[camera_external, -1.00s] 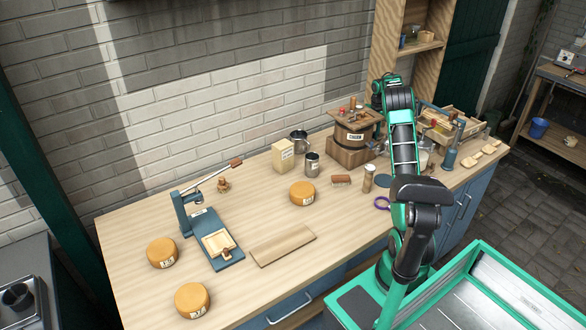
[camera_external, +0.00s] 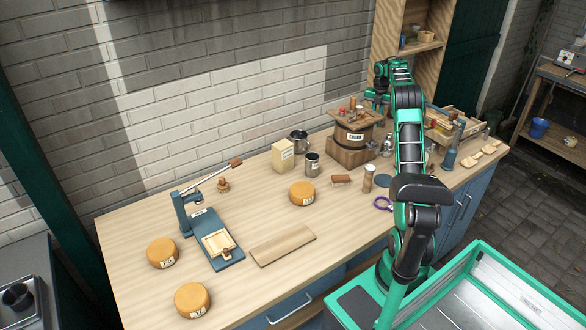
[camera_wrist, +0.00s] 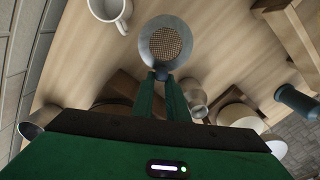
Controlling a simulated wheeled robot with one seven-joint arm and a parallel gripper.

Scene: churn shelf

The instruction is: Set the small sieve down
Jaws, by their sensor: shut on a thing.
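The small sieve (camera_wrist: 149,42) shows in the wrist view as a round grey rim with a brown mesh. Its short dark handle is between the fingertips of my gripper (camera_wrist: 163,78), which is shut on it. Pale wooden bench top lies behind the sieve in that view; I cannot tell how high the sieve is above it. In the external view my gripper (camera_external: 376,100) is at the far side of the bench, beside the churn, and the sieve is hidden there behind my arm.
A white mug (camera_wrist: 121,22) is just left of the sieve. A metal vessel (camera_wrist: 193,92) and pale bowls are to the right near my fingers.

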